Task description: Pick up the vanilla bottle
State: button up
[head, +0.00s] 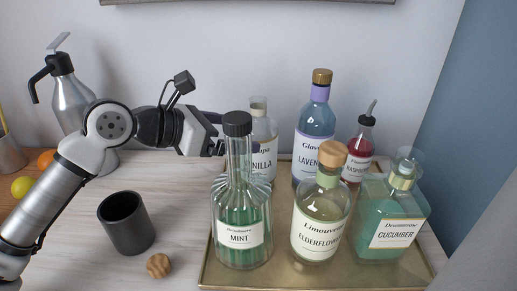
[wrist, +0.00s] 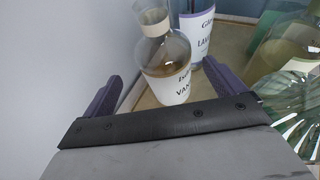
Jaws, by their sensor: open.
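The vanilla bottle (head: 264,130) is clear glass with a pale top and a white label. In the head view it stands at the back left of the tray, partly hidden by the mint bottle (head: 240,215). In the wrist view the vanilla bottle (wrist: 165,56) shows amber liquid low inside and stands upright just beyond my gripper. My gripper (head: 224,134) is open and empty, left of the bottle. In the wrist view its purple fingers (wrist: 163,76) point toward the bottle, one to each side; I cannot tell whether either touches it.
The brass tray (head: 213,270) also holds the lavender (head: 316,120), raspberry (head: 359,150), elderflower (head: 321,215) and cucumber (head: 393,220) bottles, closely spaced. The wall is close behind.

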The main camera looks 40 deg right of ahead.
aim_at(259, 137)
jog(key=x, duration=0.2)
jog(key=p+x, duration=0.1)
jog(key=x, duration=0.2)
jog(key=shift+s+d+f+p, duration=0.3)
jog(key=shift+s, duration=0.1)
jog(key=shift+d+f, duration=0.3)
jog(key=shift+d, duration=0.15)
jog(key=shift+w+r, duration=0.1)
jog(key=c, duration=1.6)
